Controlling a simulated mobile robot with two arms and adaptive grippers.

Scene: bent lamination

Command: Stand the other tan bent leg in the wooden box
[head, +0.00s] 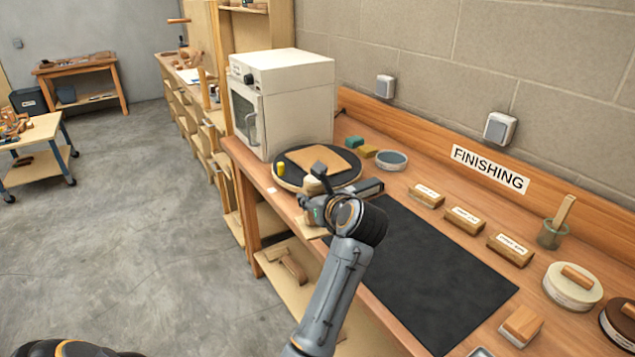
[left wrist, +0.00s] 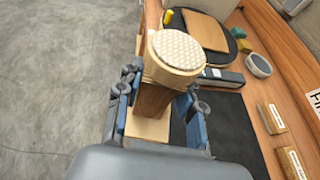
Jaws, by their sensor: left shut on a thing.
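My left gripper (head: 318,203) is over the front edge of the bench, near the round black-topped stand. In the left wrist view my left gripper (left wrist: 157,105) is shut on a wooden piece (left wrist: 172,70) with a pale, dimpled round end facing the camera and a browner part below. In the head view the piece is small and mostly hidden by the gripper. I cannot tell its full shape. A bent tan piece (head: 293,268) lies on the lower shelf. I cannot make out a wooden box for certain. My right gripper is not in view.
A tan square sheet (head: 318,160) and a yellow cap (head: 281,168) lie on the round stand (head: 350,178). A white oven (head: 283,100) stands behind. A black mat (head: 430,275) lies clear.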

